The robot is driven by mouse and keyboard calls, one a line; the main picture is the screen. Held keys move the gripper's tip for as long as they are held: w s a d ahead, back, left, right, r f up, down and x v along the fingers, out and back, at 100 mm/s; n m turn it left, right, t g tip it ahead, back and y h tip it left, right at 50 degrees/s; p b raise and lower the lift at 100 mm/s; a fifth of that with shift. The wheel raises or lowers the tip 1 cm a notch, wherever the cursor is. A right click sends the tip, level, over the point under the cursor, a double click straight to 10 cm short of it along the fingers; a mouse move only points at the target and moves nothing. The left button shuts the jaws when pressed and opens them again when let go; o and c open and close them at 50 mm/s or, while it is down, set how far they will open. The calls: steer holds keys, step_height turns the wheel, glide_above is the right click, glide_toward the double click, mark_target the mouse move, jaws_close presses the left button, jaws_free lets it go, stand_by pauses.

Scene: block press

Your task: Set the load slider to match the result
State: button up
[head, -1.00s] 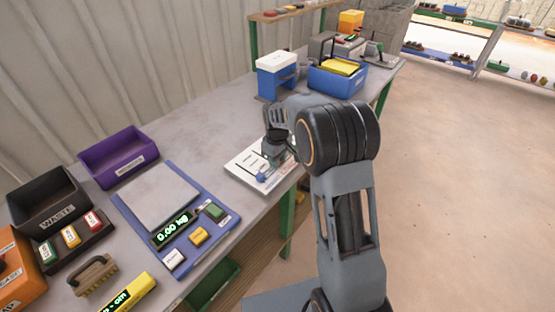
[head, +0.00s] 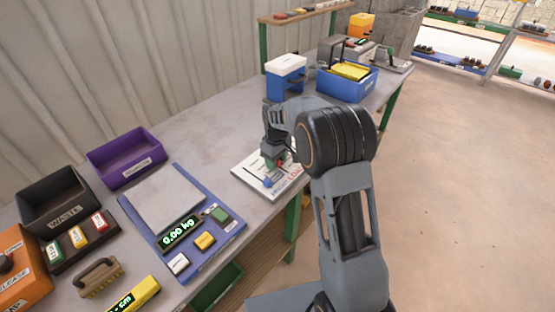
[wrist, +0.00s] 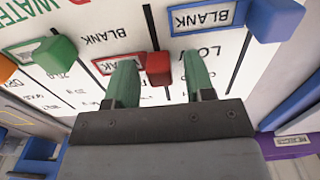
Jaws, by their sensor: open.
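A white slider board (head: 250,165) lies on the bench under my gripper. In the wrist view it carries a green knob (wrist: 55,55), a red knob (wrist: 158,68) and a blue knob (wrist: 275,20), on dark slots. "BLANK" labels and a partly hidden label starting "LO" show there; I cannot tell surely which slider it names. My gripper (wrist: 161,80) is open, its green fingertips either side of the red knob, with small gaps in the picture. In the head view the blue knob (head: 267,182) shows in front of my gripper (head: 273,160).
A blue scale (head: 232,230) reads 0.00 kg. A purple bin (head: 125,157) and a black waste bin (head: 52,203) stand to the left. A blue-and-white box (head: 286,78) and a blue crate (head: 347,87) stand behind. An orange knob (wrist: 6,68) shows at the board's left edge.

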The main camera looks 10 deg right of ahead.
mark_target(279, 172)
steer(key=shift+r, duration=0.1)
step_height(279, 172, up, 14)
stand_by(0.5)
steer(key=shift+f, duration=0.2)
steer(key=s+d+f+m+t, duration=0.2)
steer(key=s+m, duration=0.5)
steer(key=s, duration=1.7)
steer(key=shift+s+t, duration=0.4)
steer(key=shift+t, duration=0.4)
steer(key=shift+f, duration=0.1)
stand_by(0.7)
